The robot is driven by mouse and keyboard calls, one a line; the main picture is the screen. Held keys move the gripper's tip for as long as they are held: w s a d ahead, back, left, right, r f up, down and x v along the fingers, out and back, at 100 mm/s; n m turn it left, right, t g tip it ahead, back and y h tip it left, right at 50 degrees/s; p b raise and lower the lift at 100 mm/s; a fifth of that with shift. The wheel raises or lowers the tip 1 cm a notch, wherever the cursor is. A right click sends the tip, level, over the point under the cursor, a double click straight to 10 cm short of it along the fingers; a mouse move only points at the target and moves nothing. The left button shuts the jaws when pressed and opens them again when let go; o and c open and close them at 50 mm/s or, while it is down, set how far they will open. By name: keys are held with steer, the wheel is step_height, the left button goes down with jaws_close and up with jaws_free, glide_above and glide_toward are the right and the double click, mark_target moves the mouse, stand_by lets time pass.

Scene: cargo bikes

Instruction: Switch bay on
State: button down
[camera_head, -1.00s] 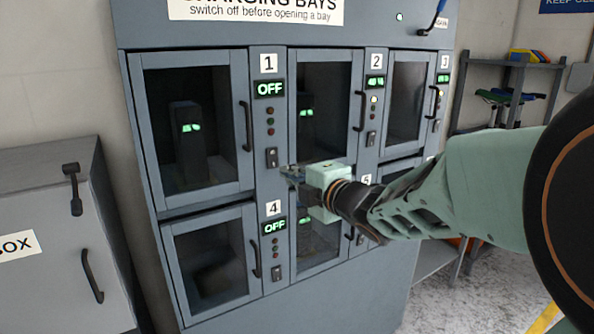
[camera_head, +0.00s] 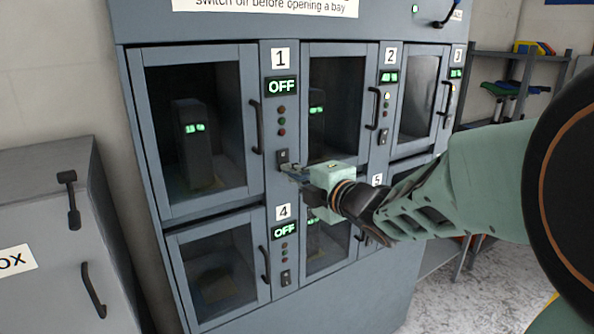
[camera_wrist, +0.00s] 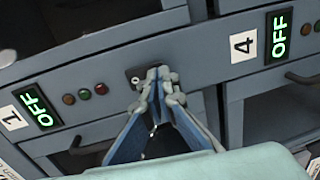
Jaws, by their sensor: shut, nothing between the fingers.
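The charging cabinet has numbered bays. Bay 1 (camera_head: 200,130), at upper left, has a closed glass door, with a battery (camera_head: 193,140) showing green digits inside. Its display (camera_head: 281,87) reads OFF, also in the wrist view (camera_wrist: 38,105). The three lamps below look unlit. Bay 1's switch (camera_head: 283,156) is below the lamps; in the wrist view the switch (camera_wrist: 134,77) is partly covered by my fingertips. My gripper (camera_head: 285,170) is shut and empty, its tips (camera_wrist: 160,74) right at the switch. I cannot tell whether they touch it.
Bay 4's display (camera_head: 284,231) also reads OFF. Bay 2's display (camera_head: 388,77) is lit, with one white lamp on. Door handles (camera_head: 256,127) stick out beside the switch columns. A grey box (camera_head: 50,210) stands at left, a shelf (camera_head: 500,90) at right.

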stand_by(0.3)
steer(key=b, duration=0.2)
steer(key=f+b, duration=0.1)
steer(key=b, duration=0.2)
steer(key=shift+w+a+t+y, duration=0.2)
steer(key=shift+w+t+y, duration=0.1)
steer(key=shift+t, duration=0.1)
steer(key=shift+r+p, duration=0.35)
steer(key=shift+s, duration=0.1)
